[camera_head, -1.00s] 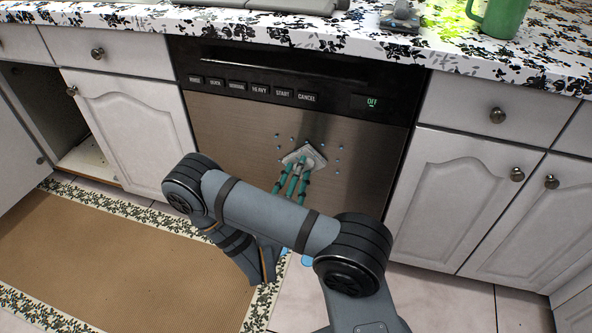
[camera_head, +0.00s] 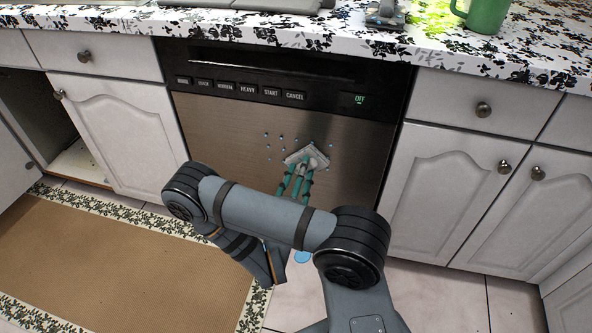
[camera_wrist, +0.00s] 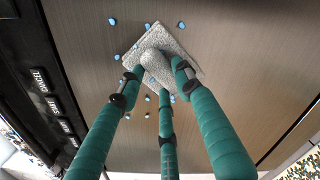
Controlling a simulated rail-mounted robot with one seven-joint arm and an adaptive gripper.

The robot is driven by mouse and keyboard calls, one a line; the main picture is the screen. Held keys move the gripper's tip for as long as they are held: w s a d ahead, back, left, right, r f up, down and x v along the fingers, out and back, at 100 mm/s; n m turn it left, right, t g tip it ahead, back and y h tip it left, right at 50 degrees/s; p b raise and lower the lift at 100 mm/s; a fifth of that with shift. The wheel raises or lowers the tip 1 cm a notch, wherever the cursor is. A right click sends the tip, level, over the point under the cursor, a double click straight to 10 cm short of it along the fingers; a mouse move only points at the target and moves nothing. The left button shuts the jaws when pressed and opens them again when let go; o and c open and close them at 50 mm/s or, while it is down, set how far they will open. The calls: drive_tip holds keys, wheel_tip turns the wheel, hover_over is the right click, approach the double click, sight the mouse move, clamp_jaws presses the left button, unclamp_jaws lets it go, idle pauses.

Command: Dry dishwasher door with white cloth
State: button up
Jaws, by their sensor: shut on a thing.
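The dishwasher door (camera_head: 228,134) is a brushed steel panel below a black control strip. Blue water drops (camera_head: 283,138) dot it around the cloth, and they also show in the wrist view (camera_wrist: 113,22). The white cloth (camera_head: 300,157) lies against the door in the head view. In the wrist view the cloth (camera_wrist: 185,48) is spread flat at the door with a bunched part pinched between the fingers. My gripper (camera_head: 309,164) has three green fingers, which in the wrist view (camera_wrist: 160,72) are closed on the cloth. The door behind the cloth is hidden.
The floral countertop (camera_head: 225,28) runs above, with a green mug (camera_head: 487,14) at the right. White cabinets (camera_head: 445,195) flank the dishwasher. An open cabinet (camera_head: 35,110) is at the left. A brown mat (camera_head: 115,250) lies on the floor.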

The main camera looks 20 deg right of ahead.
sight(324, 165)
drive_tip(key=shift+s+d, duration=0.1)
drive_tip(key=shift+s, duration=0.05)
drive_tip(key=shift+s+d+p, duration=0.35)
drive_tip(key=shift+d+p, duration=0.05)
drive_tip(key=shift+d, duration=0.1)
idle(0.3)
drive_tip(key=shift+s+d+r+p, duration=0.1)
drive_tip(key=shift+s+d+p, duration=0.5)
drive_tip(key=shift+d, duration=0.2)
drive_tip(key=shift+s, duration=0.1)
drive_tip(key=shift+s+d+p, duration=0.45)
drive_tip(key=shift+d+p, duration=0.05)
drive_tip(key=shift+d, duration=0.2)
drive_tip(key=shift+s, duration=0.1)
drive_tip(key=shift+s+d+p, duration=0.35)
drive_tip(key=shift+d+p, duration=0.05)
drive_tip(key=shift+d, duration=0.2)
